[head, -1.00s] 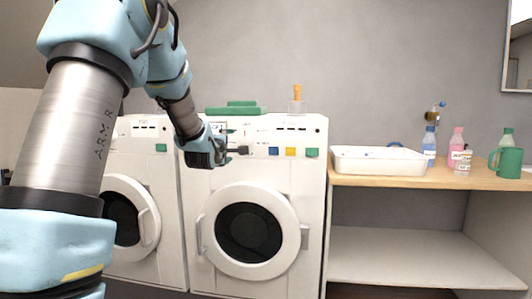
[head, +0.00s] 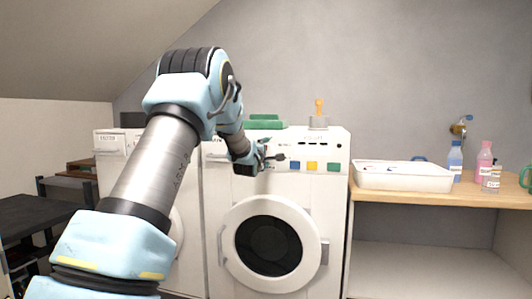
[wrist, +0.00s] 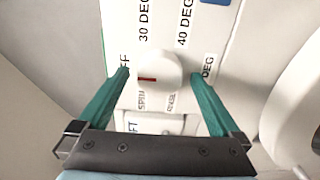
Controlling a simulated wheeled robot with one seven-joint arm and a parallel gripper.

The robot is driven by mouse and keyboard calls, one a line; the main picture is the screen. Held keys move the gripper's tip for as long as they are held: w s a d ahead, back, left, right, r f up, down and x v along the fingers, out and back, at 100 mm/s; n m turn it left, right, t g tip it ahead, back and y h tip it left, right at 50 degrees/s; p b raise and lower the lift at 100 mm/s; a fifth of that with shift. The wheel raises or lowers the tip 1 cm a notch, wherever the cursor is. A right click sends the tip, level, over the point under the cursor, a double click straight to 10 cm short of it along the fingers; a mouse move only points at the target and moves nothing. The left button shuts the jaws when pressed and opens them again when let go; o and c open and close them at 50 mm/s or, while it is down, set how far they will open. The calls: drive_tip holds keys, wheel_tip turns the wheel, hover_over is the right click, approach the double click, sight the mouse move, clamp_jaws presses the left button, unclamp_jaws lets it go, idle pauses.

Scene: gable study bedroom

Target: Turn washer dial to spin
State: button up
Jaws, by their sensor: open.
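The washer (head: 335,225) is white with a round door, at the middle of the head view. Its dial (wrist: 165,66) is a white round knob with a red mark, seen close in the wrist view. The mark lies on the knob's left side. Printed labels ring it, including 30 DEG, 40 DEG and SPIN (wrist: 142,100), which is at the knob's lower left. My gripper (wrist: 159,76) is open, its green fingers on either side of the dial with gaps showing. In the head view my gripper (head: 271,160) is at the panel and hides the dial.
Blue, yellow and green buttons (head: 308,166) sit right of my gripper on the panel. A green item (head: 265,124) and an orange-topped container (head: 318,122) stand on the washer. A second machine (head: 110,148) adjoins at left. A shelf (head: 440,192) at right holds a white tray and bottles.

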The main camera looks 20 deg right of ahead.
drive_tip(key=shift+c, duration=0.2)
drive_tip(key=c, duration=1.3)
drive_tip(key=shift+f+m+b, duration=0.1)
drive_tip(key=shift+m+b, duration=0.2)
drive_tip(key=shift+b, duration=0.15)
